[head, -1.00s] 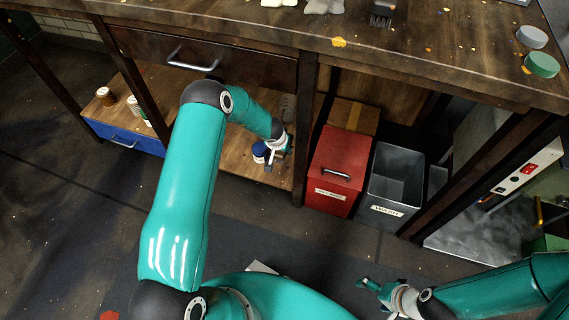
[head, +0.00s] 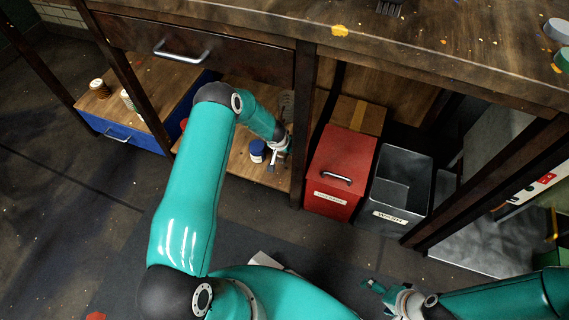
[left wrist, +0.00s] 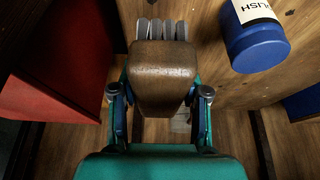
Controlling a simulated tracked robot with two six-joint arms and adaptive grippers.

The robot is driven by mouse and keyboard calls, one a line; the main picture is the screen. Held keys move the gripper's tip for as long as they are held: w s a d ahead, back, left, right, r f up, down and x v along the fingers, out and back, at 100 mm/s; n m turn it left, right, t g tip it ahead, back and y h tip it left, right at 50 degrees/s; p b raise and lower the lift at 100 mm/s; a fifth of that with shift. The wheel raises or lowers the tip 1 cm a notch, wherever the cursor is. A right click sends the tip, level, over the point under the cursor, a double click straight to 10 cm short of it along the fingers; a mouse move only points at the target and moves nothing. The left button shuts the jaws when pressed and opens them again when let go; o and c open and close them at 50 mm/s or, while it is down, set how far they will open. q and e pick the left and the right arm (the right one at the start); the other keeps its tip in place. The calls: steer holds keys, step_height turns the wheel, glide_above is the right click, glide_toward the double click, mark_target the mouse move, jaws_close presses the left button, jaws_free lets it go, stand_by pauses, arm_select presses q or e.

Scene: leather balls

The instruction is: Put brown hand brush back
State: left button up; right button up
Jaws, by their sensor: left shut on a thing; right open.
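The brown hand brush (left wrist: 160,78) has a smooth brown wooden block, with grey tufts that look like bristles at its far end in the left wrist view. My left gripper (left wrist: 160,100) is shut on it, one finger on each side. In the head view the left gripper (head: 279,158) is low over the wooden shelf (head: 230,163) under the workbench, beside a blue jar (head: 257,151); the brush is hard to make out there. Whether the brush touches the shelf I cannot tell. My right gripper (head: 385,293) is open and empty, low at the lower right.
The blue jar with a white label (left wrist: 258,42) is close right of the brush. A blue drawer box (head: 125,135) is at left. The workbench top (head: 430,55) overhangs.

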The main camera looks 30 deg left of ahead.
mark_target(284, 166)
arm_select(q)
step_height(284, 166, down, 7)
steer(key=b, duration=0.2)
steer(key=shift+b, duration=0.4)
steer(key=shift+f, duration=0.25)
steer(key=shift+f, duration=0.15)
steer(key=shift+f+b, duration=0.4)
steer(key=o, duration=1)
